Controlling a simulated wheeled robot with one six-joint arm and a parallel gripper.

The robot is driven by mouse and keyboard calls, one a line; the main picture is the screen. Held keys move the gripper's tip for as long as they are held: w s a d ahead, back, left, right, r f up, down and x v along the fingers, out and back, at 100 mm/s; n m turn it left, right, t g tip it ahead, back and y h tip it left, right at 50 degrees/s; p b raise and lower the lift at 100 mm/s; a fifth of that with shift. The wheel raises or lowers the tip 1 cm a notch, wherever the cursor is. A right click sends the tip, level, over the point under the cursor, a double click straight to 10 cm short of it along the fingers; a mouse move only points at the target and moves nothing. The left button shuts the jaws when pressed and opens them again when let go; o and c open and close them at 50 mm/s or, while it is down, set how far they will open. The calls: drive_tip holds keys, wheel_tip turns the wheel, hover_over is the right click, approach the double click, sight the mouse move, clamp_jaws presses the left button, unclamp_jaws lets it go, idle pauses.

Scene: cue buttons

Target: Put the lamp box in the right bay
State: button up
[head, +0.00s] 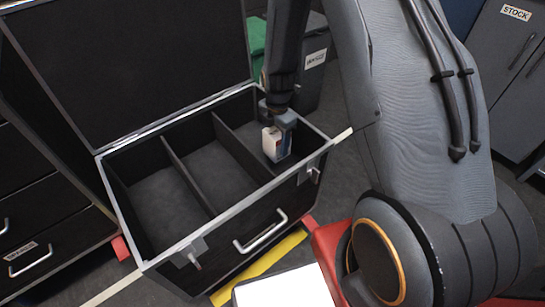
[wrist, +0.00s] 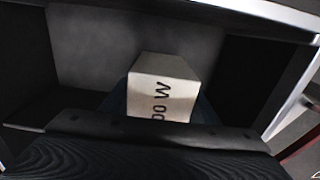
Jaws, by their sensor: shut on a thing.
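My gripper (head: 278,122) points down into that bay and is shut on the top of the box. In the wrist view the box's pale face (wrist: 162,92) shows printing that ends in "00 W", with the grey bay floor (wrist: 95,50) beyond it. I cannot tell whether the box touches the floor.
The left bay (head: 165,207) and middle bay (head: 213,172) look empty, with thin dividers between them. The raised lid (head: 140,65) stands behind the case. A drawer unit (head: 40,240) is at left, and a grey cabinet marked STOCK (head: 510,65) is at right.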

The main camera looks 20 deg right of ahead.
drive_tip(key=shift+f, duration=3.45)
drive_tip(key=shift+f, duration=0.1)
drive_tip(key=o, duration=1.1)
drive_tip(key=shift+c, duration=0.2)
